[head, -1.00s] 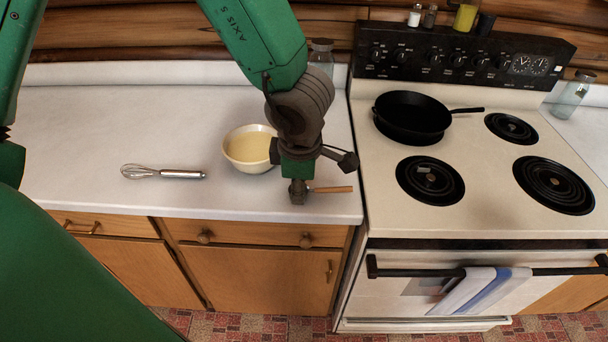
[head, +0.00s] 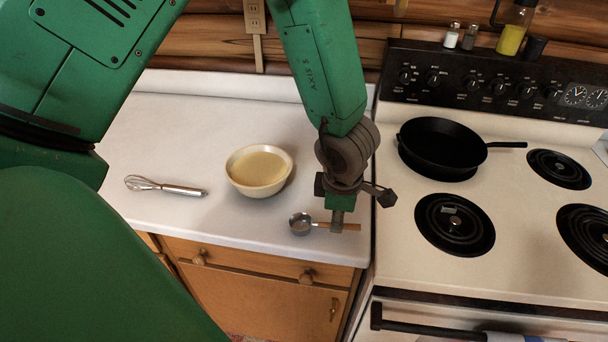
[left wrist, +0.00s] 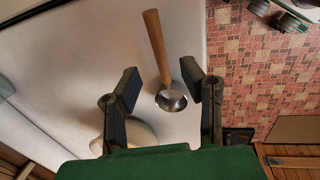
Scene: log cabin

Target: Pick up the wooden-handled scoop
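The wooden-handled scoop (head: 301,224) lies on the white counter near its front edge, metal cup to the left and wooden handle to the right. My left gripper (head: 338,222) points down over the handle and hides part of it. In the left wrist view, the two fingers (left wrist: 159,82) are spread apart, with the scoop (left wrist: 157,45) showing between them and no visible grip. The cup appears nearer the right finger. I cannot tell the exact height of the fingertips above the counter. My right gripper is not in view.
A cream bowl (head: 259,170) of yellow liquid stands behind and left of the scoop. A whisk (head: 165,187) lies farther left. The stove (head: 398,239), with a black skillet (head: 441,148), adjoins the counter on the right. The front counter edge is close to the scoop.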

